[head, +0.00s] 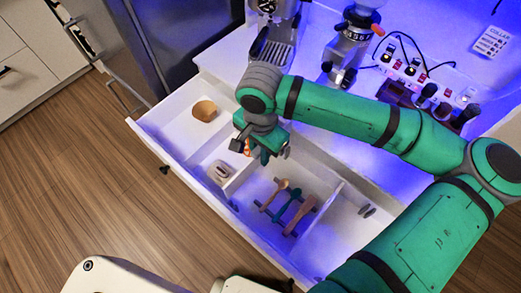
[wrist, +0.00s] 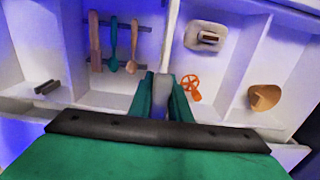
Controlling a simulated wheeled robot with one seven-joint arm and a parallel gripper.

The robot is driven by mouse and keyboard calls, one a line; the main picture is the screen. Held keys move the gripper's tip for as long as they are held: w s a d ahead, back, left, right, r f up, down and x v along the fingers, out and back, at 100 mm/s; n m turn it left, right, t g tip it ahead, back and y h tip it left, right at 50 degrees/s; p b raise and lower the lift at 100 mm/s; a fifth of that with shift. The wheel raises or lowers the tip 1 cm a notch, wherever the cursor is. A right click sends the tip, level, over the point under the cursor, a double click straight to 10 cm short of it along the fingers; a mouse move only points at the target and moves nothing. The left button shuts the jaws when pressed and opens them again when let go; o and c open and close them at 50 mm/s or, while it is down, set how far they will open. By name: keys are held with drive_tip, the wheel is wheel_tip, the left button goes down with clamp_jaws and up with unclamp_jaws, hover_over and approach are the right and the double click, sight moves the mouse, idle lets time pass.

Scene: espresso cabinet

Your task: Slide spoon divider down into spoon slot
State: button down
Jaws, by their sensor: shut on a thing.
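My gripper (head: 264,152) is over the open white drawer (head: 180,160); its green fingers also show in the wrist view (wrist: 163,98). The fingers are shut on the spoon divider (wrist: 172,45), a thin white panel seen edge-on between them. The divider stands between the spoon compartment and the compartment with a small white box. The spoons (head: 290,207) lie across dark bars in the spoon compartment; they also show in the wrist view (wrist: 114,45). The divider's lower edge and the spoon slot are hidden, so I cannot tell how deep it sits.
Another white partition (head: 318,207) bounds the spoons' far side. Coffee equipment (head: 350,45) stands on the counter behind.

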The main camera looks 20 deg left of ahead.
drive_tip(key=shift+s+f, duration=0.15)
drive_tip(key=shift+s, duration=0.1)
drive_tip(key=shift+w+f, duration=0.1)
drive_tip(key=shift+f, duration=2.65)
drive_tip(key=shift+f, duration=4.15)
drive_tip(key=c, duration=1.6)
unclamp_jaws()
drive_tip(key=shift+o, duration=0.2)
wheel_tip(320, 180, up, 11)
drive_tip(key=shift+f, duration=0.1)
